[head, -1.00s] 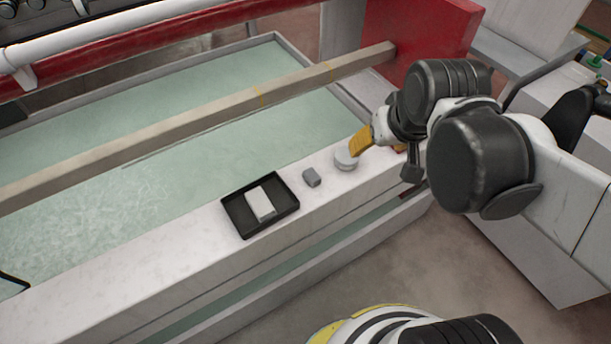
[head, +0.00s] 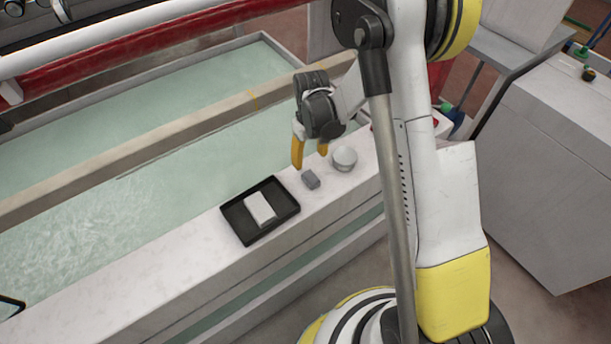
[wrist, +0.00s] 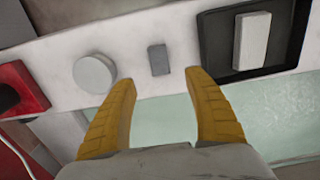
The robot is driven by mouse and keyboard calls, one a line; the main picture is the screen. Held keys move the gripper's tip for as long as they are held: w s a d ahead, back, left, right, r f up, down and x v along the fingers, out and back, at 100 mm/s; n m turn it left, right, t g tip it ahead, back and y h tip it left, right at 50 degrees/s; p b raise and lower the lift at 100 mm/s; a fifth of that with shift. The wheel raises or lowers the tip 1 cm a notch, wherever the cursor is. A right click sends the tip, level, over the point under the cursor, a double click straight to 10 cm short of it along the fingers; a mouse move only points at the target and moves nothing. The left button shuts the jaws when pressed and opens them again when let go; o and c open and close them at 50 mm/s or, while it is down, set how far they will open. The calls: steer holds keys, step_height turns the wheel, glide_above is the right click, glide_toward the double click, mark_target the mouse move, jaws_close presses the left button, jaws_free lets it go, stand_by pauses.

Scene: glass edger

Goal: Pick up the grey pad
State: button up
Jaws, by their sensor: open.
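The grey pad (head: 310,179) is a small dark grey block on the white ledge, between the black tray and a round whitish piece. In the wrist view the pad (wrist: 158,60) lies ahead of the fingertips, roughly centred across the gap between them. My gripper (head: 309,160) is open and empty, its yellow fingers pointing down above the ledge near the pad. In the wrist view my gripper (wrist: 160,82) shows both fingers spread apart, not touching the pad.
A black tray (head: 236,222) holding a white block (head: 260,208) lies left of the pad. The round whitish piece (head: 344,158) stands right of it. Behind the ledge is a greenish water basin (head: 130,205) crossed by a long beam (head: 150,150). A red part (wrist: 22,88) shows at the wrist view's left.

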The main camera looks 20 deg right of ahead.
mark_target(311, 177)
step_height(311, 177, down, 5)
steer(key=shift+f+b, duration=0.15)
steer(key=shift+b, duration=0.9)
steer(key=f+b, duration=0.1)
steer(key=f, duration=0.1)
steer(key=f+b, duration=0.2)
steer(key=f, duration=0.1)
steer(key=shift+s+d+f, duration=0.15)
steer(key=shift+s, duration=0.05)
steer(key=c, duration=0.9)
